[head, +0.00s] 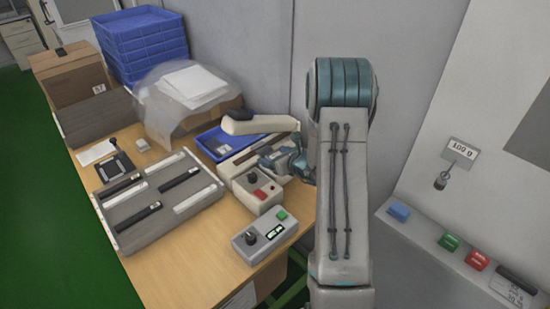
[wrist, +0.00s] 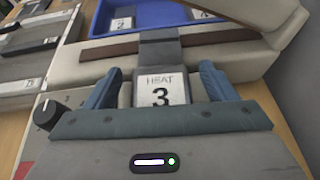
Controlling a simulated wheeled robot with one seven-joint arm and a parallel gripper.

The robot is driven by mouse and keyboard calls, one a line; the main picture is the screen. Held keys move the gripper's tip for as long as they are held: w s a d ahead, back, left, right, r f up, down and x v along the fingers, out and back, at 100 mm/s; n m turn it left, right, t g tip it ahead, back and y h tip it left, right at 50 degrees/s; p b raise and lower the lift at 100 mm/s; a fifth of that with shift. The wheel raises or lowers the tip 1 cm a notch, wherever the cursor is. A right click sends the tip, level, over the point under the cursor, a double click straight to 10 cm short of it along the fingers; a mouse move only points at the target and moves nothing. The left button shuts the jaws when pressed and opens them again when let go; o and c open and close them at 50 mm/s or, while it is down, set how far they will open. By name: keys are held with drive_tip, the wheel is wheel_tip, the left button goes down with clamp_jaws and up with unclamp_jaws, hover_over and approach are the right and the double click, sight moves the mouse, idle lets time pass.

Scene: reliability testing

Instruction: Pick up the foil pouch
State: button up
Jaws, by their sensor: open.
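A dark grey pouch (wrist: 160,48), which looks like the foil pouch, lies across the beige sealer (wrist: 90,66) in the wrist view. A white label reading "HEAT 3" (wrist: 160,91) is at its near end. My gripper (wrist: 161,82) is open, with one blue finger on each side of the label and a gap to both. The gripper body hides what lies below the label. In the head view my gripper (head: 284,162) is at the right end of the sealer (head: 240,163), under its raised arm (head: 258,122); the pouch is not clear there.
A blue tray (head: 207,146) behind the sealer holds other labelled pouches (wrist: 122,24). A rack (head: 160,199) is at left; the wall (head: 268,60) is close behind.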

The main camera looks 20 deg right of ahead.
drive_tip(key=c, duration=1.1)
drive_tip(key=shift+r, duration=0.1)
